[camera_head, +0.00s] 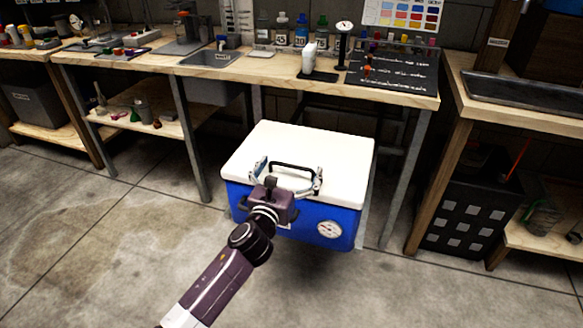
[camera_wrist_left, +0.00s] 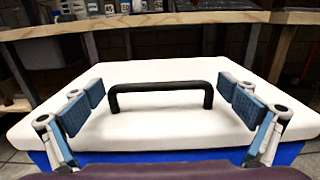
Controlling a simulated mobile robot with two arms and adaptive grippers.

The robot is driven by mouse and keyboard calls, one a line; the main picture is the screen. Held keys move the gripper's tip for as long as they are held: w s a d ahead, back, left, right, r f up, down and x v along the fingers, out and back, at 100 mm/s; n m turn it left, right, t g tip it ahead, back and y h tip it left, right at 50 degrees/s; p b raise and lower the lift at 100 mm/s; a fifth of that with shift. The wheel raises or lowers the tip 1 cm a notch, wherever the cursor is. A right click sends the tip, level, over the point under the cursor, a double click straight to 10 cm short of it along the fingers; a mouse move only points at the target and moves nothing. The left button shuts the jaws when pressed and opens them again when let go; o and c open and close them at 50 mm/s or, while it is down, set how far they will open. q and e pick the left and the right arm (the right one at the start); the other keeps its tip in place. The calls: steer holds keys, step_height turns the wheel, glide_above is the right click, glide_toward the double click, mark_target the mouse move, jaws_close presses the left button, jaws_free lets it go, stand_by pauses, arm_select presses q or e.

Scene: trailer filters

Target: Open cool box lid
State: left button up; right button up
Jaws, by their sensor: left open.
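The cool box has a blue body (camera_head: 290,218) and a white lid (camera_head: 322,150), and it stands in front of the workbench. The lid looks closed. A black handle (camera_head: 293,168) rises from the top of the lid. My left gripper (camera_head: 289,177) is at the front of the lid, its fingers spread wide. In the left wrist view the black handle (camera_wrist_left: 160,88) lies between the two blue-padded fingers (camera_wrist_left: 160,108), with a gap on each side. It does not appear gripped. A round dial (camera_head: 329,229) is on the box's front. My right gripper is not in view.
A wooden workbench (camera_head: 400,95) with a sink (camera_head: 212,59), bottles and a black board runs behind the box. Another bench (camera_head: 540,118) with a black crate (camera_head: 470,215) beneath stands at the right. The concrete floor at the left front is clear.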

arm_select(q)
steer(key=c, duration=1.4)
steer(key=shift+o, duration=0.2)
steer(key=shift+r, duration=0.1)
